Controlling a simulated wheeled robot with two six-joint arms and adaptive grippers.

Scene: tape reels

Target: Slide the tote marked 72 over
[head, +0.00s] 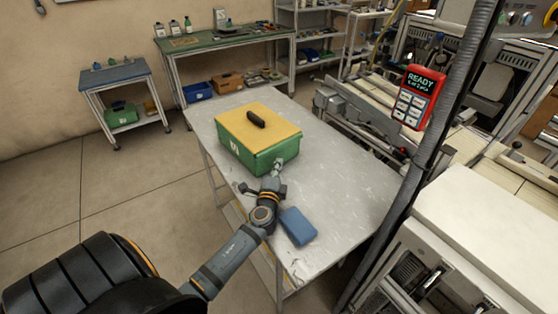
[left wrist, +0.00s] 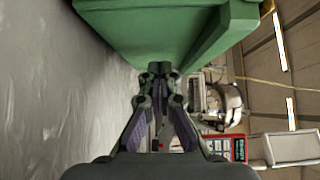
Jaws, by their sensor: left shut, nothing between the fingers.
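A green tote (head: 263,159) with a yellow lid (head: 258,125) and a black handle stands upright on a grey metal table (head: 335,170). A small pale mark shows on its front, too small to read as a number. My left gripper (head: 277,166) is shut and empty at the tote's lower front right corner. In the left wrist view the shut fingertips (left wrist: 159,68) are right at the green tote (left wrist: 155,35), which fills the top; I cannot tell whether they touch it. My right gripper is not in view.
A blue block (head: 298,226) lies on the table near its front edge, right of my left arm. The tabletop right of the tote is clear. A red device reading READY (head: 418,95) hangs by a dark post at the right.

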